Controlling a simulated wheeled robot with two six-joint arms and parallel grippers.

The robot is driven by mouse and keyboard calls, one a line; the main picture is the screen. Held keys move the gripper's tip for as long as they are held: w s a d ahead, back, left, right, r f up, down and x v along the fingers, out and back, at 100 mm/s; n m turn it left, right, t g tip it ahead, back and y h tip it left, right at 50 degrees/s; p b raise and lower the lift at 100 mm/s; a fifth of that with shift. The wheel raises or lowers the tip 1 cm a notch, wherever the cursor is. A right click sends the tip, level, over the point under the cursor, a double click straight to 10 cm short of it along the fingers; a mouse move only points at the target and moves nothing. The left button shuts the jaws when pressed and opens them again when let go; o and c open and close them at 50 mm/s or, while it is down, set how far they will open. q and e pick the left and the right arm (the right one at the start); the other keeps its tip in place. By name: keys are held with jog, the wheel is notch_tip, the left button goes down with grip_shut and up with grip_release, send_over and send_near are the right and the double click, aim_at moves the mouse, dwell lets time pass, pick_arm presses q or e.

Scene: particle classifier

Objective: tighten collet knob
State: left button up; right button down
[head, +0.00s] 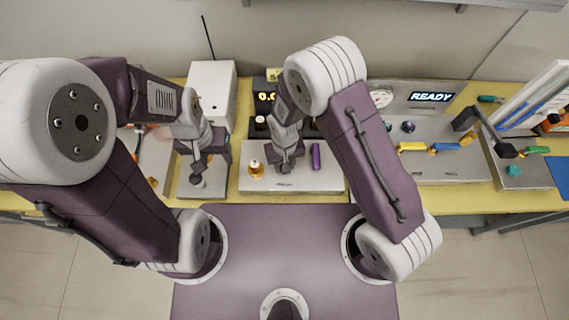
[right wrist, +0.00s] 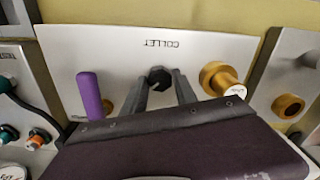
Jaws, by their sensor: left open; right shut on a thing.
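The collet plate (head: 270,184) is a pale panel on the bench; its COLLET label reads upside down in the right wrist view (right wrist: 120,42). The black hexagonal collet knob (right wrist: 158,77) stands in the plate's middle, between a purple cylinder (right wrist: 90,95) and a gold knob (right wrist: 218,77). My right gripper (right wrist: 159,88) is shut on the black knob, one finger on each side. In the head view my right gripper (head: 287,166) hides that knob. My left gripper (head: 205,165) is open above the smaller plate to the left.
A white box (head: 212,88) stands behind the left gripper. A panel with a READY display (head: 432,97) and coloured handles lies to the right. A tilted white rack (head: 525,95) is at the far right. The purple cylinder also shows close beside my right gripper in the head view (head: 316,156).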

jog(key=m, duration=0.4)
jog(key=shift+w+r, duration=0.15)
jog(key=shift+w, duration=0.05)
jog(key=shift+m, duration=1.8)
jog(key=c, duration=1.3)
grip_release()
jog(key=o, duration=0.3)
jog(key=shift+s, duration=0.1)
jog(key=shift+o, duration=0.2)
notch_tip(320, 180, up, 9)
jog(key=shift+b, duration=0.4)
